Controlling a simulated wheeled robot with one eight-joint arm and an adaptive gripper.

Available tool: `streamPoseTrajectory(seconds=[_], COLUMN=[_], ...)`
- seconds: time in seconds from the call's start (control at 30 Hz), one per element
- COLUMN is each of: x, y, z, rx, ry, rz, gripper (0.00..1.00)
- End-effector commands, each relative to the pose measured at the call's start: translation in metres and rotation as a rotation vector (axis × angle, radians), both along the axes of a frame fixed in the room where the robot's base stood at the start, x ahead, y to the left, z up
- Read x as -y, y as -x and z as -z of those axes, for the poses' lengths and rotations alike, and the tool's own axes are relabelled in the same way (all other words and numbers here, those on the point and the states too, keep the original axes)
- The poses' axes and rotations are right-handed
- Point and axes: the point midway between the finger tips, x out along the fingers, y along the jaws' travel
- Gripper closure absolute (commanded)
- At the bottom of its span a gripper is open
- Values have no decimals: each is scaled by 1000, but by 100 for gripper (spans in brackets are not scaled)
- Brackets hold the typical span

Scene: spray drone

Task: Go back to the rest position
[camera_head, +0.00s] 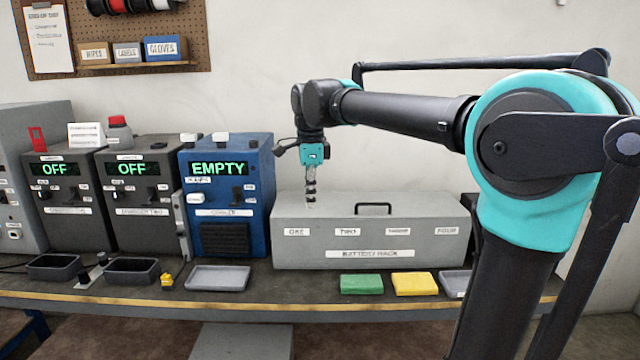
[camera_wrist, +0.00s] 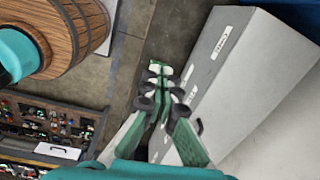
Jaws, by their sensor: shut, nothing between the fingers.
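My gripper (camera_head: 311,203) hangs pointing down from my arm in the head view, at the left part of the grey battery rack (camera_head: 372,232). Its fingers are together with nothing held. I cannot tell whether the tips are over the rack's top or just in front of it. In the wrist view the closed gripper (camera_wrist: 158,72) shows beside the rack's long grey side (camera_wrist: 240,75). The rack's lid handle is down and its front is labelled one to four.
A blue charger (camera_head: 226,195) reading EMPTY and two dark units reading OFF (camera_head: 145,190) stand left of the rack. A grey tray (camera_head: 217,278), a green block (camera_head: 361,284) and a yellow block (camera_head: 414,284) lie along the bench front. A wooden barrel (camera_wrist: 72,35) shows in the wrist view.

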Motion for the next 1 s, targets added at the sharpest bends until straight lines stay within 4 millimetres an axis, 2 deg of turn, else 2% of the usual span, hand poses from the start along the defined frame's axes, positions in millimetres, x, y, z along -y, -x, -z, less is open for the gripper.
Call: streamPoseTrajectory(seconds=[0.27,0.37,0.47,0.67,0.8,0.9,1.0], x=[35,54,78,137,173,192,204], y=[3,7,17,55,94,122,147], z=[45,68,99,177,229,260,283], rx=[43,66,98,179,225,248,260], ry=[1,6,19,83,154,211,260], rz=[-188,-287,-418,-760,-1002,-1156,-1276], gripper=[100,100,100,100,100,100,100])
